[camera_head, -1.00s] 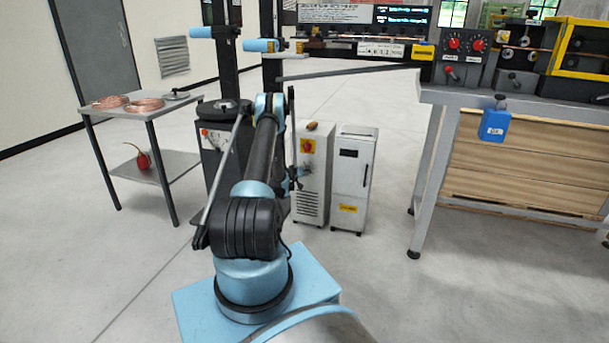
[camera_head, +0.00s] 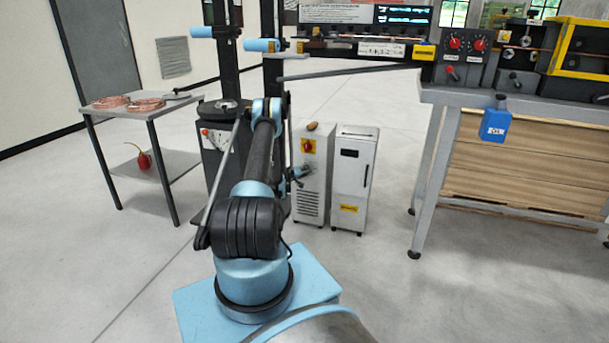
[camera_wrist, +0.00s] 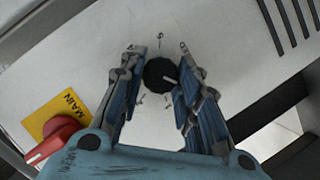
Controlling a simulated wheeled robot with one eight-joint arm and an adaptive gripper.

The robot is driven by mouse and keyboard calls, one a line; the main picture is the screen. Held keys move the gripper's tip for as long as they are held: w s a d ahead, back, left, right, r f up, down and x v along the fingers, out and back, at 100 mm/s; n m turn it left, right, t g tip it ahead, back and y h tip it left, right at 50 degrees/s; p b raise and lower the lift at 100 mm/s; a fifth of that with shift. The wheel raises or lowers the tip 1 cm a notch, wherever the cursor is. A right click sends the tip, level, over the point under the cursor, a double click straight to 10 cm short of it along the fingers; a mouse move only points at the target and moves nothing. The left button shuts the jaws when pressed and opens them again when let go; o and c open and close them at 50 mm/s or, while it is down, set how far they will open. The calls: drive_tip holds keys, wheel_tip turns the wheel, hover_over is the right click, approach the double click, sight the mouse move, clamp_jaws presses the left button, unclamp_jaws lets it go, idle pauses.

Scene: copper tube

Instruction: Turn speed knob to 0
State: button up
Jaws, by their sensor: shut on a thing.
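The speed knob (camera_wrist: 159,73) is a round black dial on the pale panel of a cabinet, seen in the wrist view. A short white pointer line on its face points toward the lower right of the picture. Small marks ring the dial, too small to read surely. My gripper (camera_wrist: 163,68) has its blue fingers on either side of the knob and is shut on it. In the head view my gripper (camera_head: 298,173) is at the front of the light cabinet (camera_head: 313,200), and the knob cannot be made out there.
A red main switch (camera_wrist: 55,140) on a yellow plate sits at lower left of the knob in the wrist view, near my gripper's body. Vent slots (camera_wrist: 284,25) lie at upper right. A second white cabinet (camera_head: 352,180) stands right of the first in the head view.

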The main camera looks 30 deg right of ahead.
drive_tip(key=o, duration=1.1)
drive_tip(key=shift+w+a, duration=0.2)
drive_tip(key=shift+a, duration=0.05)
drive_tip(key=shift+s+d, duration=0.1)
drive_tip(key=shift+v, duration=3.75)
